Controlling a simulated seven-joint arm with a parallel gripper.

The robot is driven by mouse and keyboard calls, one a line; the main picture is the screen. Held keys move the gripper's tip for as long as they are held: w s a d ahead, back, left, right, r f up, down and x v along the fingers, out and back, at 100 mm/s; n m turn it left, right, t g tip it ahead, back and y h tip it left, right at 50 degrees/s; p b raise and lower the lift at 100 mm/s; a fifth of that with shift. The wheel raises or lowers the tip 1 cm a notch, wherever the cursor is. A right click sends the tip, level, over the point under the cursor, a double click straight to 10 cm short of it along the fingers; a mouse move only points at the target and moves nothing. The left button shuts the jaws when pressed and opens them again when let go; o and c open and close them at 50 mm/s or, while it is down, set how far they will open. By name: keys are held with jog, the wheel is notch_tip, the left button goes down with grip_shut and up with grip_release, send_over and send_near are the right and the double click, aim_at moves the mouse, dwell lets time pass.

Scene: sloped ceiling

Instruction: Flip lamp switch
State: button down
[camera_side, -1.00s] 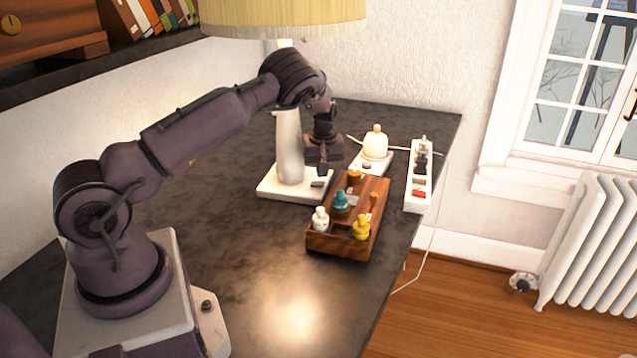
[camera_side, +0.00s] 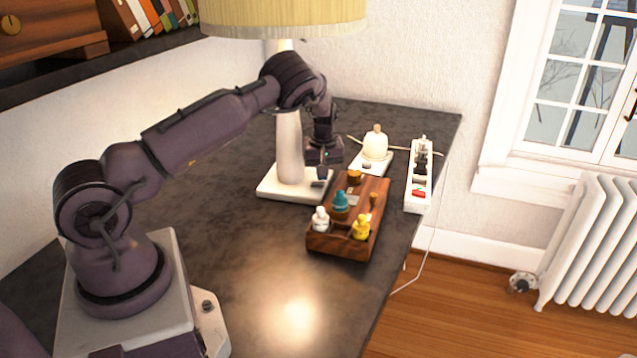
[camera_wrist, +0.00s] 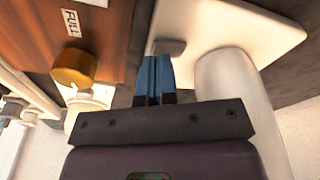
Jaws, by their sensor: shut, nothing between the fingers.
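The lamp has a pale cylindrical stem (camera_side: 289,148), a cream shade (camera_side: 283,18) and a white square base (camera_side: 292,190) on the dark desk. A small dark grey switch (camera_side: 318,184) sits on the base near its right corner. My gripper (camera_side: 322,176) points down just above that switch, its fingers shut with nothing between them. In the wrist view, the blue fingertips (camera_wrist: 154,72) are close together beside the grey switch (camera_wrist: 169,47), at the edge of the white base (camera_wrist: 255,30). I cannot tell whether they touch the switch.
A wooden box (camera_side: 335,242) with several bottles stands close in front and right of my gripper. A small cream lamp-like object (camera_side: 375,144) and a white power strip (camera_side: 418,185) stand behind it. The front desk surface (camera_side: 265,280) is clear.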

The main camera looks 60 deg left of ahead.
jog(key=shift+f, duration=0.8)
jog(key=shift+r, duration=3.55)
